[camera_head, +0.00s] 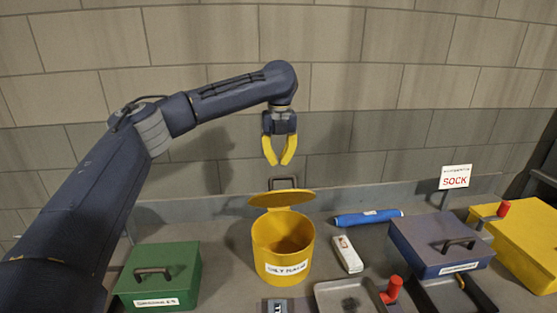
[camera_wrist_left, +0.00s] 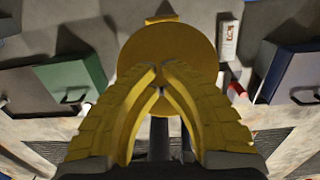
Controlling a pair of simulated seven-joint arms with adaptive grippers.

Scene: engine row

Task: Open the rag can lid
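The rag can (camera_head: 283,262) is a yellow round bin with a white label on its front, upright on the bench. Its yellow lid (camera_head: 283,198) is raised and tilted up at the back, so the open mouth and inside of the can show. My left gripper (camera_head: 279,163) hangs above and behind the lid, pointing down, apart from it. Its yellow fingers are drawn together at the tips with nothing between them. In the left wrist view the lid (camera_wrist_left: 165,45) appears as a yellow disc beyond the fingertips (camera_wrist_left: 161,76), hiding the can's mouth. My right gripper is not in view.
A green box (camera_head: 185,262) stands left of the can. A white carton (camera_head: 346,254), a blue roll (camera_head: 368,217), a blue-grey box (camera_head: 425,262) and a yellow box (camera_head: 520,250) stand to the right. A tray (camera_head: 335,290) lies in front. A wall rises behind the bench.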

